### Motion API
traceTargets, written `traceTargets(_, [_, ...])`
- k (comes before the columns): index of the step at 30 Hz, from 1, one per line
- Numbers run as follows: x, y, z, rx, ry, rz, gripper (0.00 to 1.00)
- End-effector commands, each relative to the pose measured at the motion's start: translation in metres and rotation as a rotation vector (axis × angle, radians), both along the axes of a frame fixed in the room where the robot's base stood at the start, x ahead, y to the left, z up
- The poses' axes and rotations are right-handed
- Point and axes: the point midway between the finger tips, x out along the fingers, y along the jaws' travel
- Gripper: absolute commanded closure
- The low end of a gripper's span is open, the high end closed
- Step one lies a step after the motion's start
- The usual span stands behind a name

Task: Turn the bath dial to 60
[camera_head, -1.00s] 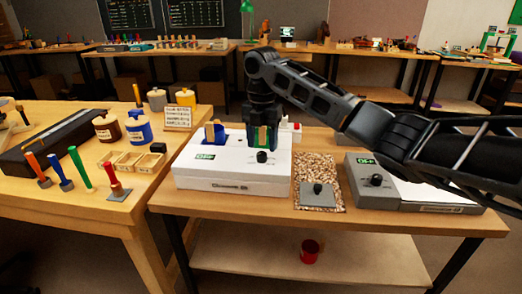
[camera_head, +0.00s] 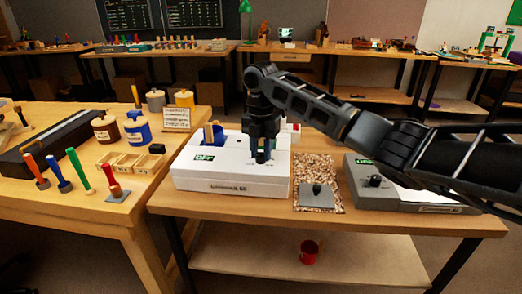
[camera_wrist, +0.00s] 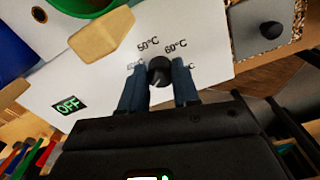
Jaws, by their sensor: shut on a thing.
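The bath is a white box (camera_head: 225,180) on the wooden bench, with a green-on-black OFF display (camera_head: 205,157) on its top. Its black dial (camera_wrist: 159,71) shows in the wrist view, with 50°C and 60°C printed around it; other labels are partly hidden. A pale pointer mark on the dial is too small to read surely. My gripper (camera_wrist: 159,84) has its two blue-grey fingers on either side of the dial, shut on it. In the head view my gripper (camera_head: 262,153) comes down on the box top and hides the dial.
Blue (camera_head: 212,134) and green wells sit in the box top behind the dial, with wooden pieces at them. A pebbled mat (camera_head: 318,170) and a grey hot plate with its own dial (camera_head: 375,181) stand to the right. A red cup (camera_head: 309,253) is on the lower shelf.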

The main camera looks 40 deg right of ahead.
Motion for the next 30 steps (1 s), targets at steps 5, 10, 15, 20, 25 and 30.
traceTargets(5, [0.0000, -0.0001, 0.0003, 0.000, 0.000, 0.000, 1.00])
traceTargets(10, [0.0000, 0.0000, 0.0009, 0.000, 0.000, -0.009, 1.00])
traceTargets(15, [-0.0001, 0.0003, 0.0024, 0.001, 0.000, -0.054, 1.00])
traceTargets(20, [-0.0005, 0.0004, 0.0037, 0.002, 0.001, -0.147, 1.00])
traceTargets(25, [-0.0011, 0.0008, 0.0046, 0.002, 0.002, -0.290, 1.00])
traceTargets(30, [-0.0016, 0.0010, 0.0050, 0.003, 0.003, -0.452, 1.00])
